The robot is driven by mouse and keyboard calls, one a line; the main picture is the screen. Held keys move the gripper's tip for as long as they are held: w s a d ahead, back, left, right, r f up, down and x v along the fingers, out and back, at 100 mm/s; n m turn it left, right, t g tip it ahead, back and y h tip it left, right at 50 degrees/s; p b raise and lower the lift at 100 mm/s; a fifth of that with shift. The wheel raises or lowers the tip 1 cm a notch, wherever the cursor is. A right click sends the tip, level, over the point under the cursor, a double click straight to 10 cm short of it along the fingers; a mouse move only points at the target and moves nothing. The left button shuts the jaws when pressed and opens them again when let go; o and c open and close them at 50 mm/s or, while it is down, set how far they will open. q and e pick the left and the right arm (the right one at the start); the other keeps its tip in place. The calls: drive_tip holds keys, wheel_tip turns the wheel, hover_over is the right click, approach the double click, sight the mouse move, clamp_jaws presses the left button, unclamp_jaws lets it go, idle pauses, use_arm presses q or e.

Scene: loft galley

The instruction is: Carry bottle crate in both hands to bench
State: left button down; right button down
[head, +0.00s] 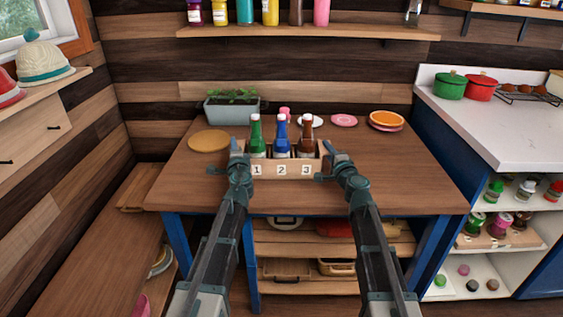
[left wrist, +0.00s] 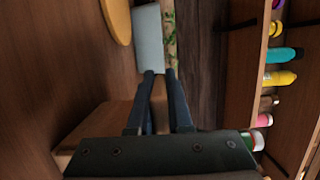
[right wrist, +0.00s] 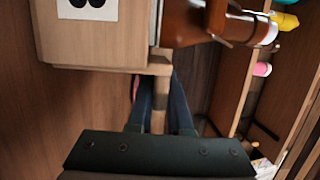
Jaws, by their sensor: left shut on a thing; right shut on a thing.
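The wooden bottle crate (head: 264,172) is over the middle of the wooden-topped, blue-legged bench (head: 195,190), with its labels 1, 2 and 3 facing me. It looks level; whether it touches the top I cannot tell. It holds a green bottle (head: 256,138), a blue bottle (head: 282,138) and a brown bottle (head: 306,138), all upright. My left gripper (head: 239,150) is shut on the crate's left end, and my right gripper (head: 329,157) on its right end. The wrist views show the fingers around the crate's end pieces, also in the right wrist view (right wrist: 100,40).
A planter (head: 230,110) and round board (head: 209,141) stand at the bench's back left. Plates (head: 344,120) and an orange dish (head: 386,118) are at the back right. A bottle shelf (head: 308,33) hangs above. A white counter (head: 470,115) is right. The bench front is clear.

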use_arm(q)
drive_tip(key=shift+r, duration=0.15)
use_arm(e)
drive_tip(key=shift+r, duration=0.15)
